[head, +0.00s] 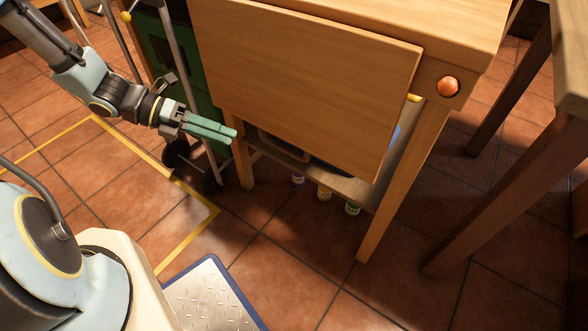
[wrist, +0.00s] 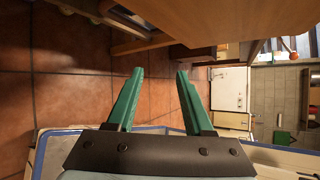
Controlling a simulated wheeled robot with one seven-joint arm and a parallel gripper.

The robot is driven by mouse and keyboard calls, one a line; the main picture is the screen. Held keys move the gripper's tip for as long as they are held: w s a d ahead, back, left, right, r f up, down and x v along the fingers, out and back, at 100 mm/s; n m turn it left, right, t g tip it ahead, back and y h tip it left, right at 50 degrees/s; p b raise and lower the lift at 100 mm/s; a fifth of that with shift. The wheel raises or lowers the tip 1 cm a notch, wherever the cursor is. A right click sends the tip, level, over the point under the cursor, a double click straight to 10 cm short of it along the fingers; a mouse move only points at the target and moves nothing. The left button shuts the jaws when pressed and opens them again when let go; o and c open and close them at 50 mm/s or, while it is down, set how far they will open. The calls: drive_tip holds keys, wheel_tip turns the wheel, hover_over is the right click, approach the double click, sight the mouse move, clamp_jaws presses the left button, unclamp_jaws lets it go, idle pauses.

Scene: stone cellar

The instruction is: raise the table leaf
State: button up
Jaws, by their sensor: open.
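The wooden table leaf (head: 300,75) hangs down at the front of the wooden table (head: 440,25) in the head view, sloping outward a little. In the wrist view a wooden panel, which looks like the leaf (wrist: 200,18), runs along the top edge. My gripper (head: 232,134) is to the left of the leaf, near its lower left side, and appears apart from it. Its green fingers also show in the wrist view (wrist: 158,85), spread open with nothing between them. An orange-red knob (head: 448,86) sits on the table frame right of the leaf.
A wheeled cart frame (head: 185,75) and a green crate (head: 160,55) stand behind my gripper. A dark-legged table (head: 500,160) is at the right. A blue-edged metal plate (head: 210,295) lies in front. Tiled floor between is clear.

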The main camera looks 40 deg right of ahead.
sight(287, 148)
drive_tip(key=d+f+n+h+b, duration=0.4)
drive_tip(key=d+f+n+b, duration=0.35)
drive_tip(key=f, duration=0.25)
drive_tip(key=shift+n, duration=0.45)
drive_tip(key=shift+w+d+b+x, duration=0.15)
drive_tip(key=shift+b+x, duration=1.05)
drive_tip(key=shift+x, duration=1.4)
drive_tip(key=shift+w+d+b+x, duration=0.15)
drive_tip(key=shift+b+x, duration=1.05)
drive_tip(key=shift+x, duration=1.4)
drive_tip(key=shift+a, duration=0.1)
drive_tip(key=shift+c, duration=0.3)
drive_tip(key=shift+w, duration=0.1)
clamp_jaws()
